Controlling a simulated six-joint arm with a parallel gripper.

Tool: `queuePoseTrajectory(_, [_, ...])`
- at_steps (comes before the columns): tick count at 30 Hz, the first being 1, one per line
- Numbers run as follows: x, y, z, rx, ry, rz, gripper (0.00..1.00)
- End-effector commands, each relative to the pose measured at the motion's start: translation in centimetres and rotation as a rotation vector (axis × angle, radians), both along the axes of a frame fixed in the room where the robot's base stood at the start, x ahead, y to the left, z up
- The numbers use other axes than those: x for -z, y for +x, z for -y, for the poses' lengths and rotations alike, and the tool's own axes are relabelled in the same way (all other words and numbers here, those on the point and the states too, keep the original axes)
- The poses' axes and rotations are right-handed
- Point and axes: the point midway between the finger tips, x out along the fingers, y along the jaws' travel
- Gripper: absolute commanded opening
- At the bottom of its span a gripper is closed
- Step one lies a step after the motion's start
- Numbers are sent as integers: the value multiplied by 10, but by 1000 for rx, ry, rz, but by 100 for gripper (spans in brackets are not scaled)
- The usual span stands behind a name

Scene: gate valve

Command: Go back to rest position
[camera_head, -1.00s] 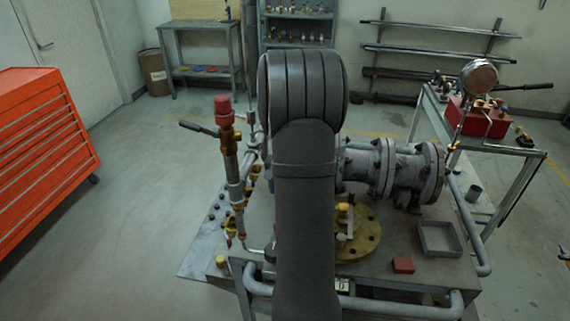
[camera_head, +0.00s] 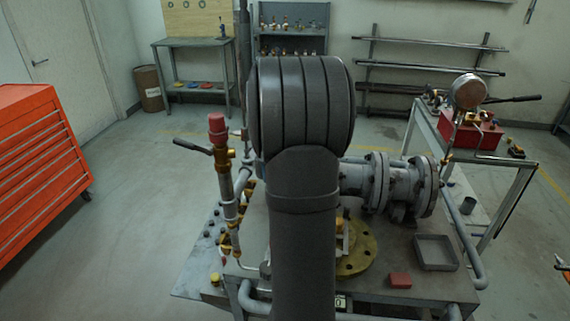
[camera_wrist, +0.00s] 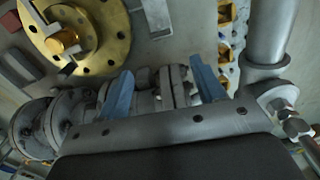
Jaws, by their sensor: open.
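My gripper (camera_wrist: 162,76) shows in the wrist view as two blue fingers set wide apart, open with nothing between them. Beyond the fingers is the grey flanged gate valve pipe (camera_wrist: 160,92). The round brass flange (camera_wrist: 75,32) with its central stem is at the upper left of that view, apart from the fingers. In the head view my dark arm stands upright in the middle and hides my gripper. The grey flanged valve body (camera_head: 388,183) lies on the bench to the right of the arm, and the brass flange (camera_head: 358,256) is partly hidden by it.
The bench (camera_head: 385,282) carries a grey tray (camera_head: 435,252), a red block (camera_head: 400,280) and an upright pipe with a red cap (camera_head: 217,128). A side table at the right holds a red box (camera_head: 475,135) and a gauge (camera_head: 470,92). A red tool cabinet (camera_head: 40,170) stands left. Floor between is clear.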

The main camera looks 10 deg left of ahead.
Motion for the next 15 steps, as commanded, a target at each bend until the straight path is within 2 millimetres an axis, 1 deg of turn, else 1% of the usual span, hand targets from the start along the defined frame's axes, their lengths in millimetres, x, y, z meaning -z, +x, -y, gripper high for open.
queuePoseTrajectory(5, [15,0,0,0,-1,-3,62])
queuePoseTrajectory(8, [31,0,0,0,-1,-4,62])
queuePoseTrajectory(15, [80,-1,0,0,-1,-5,62])
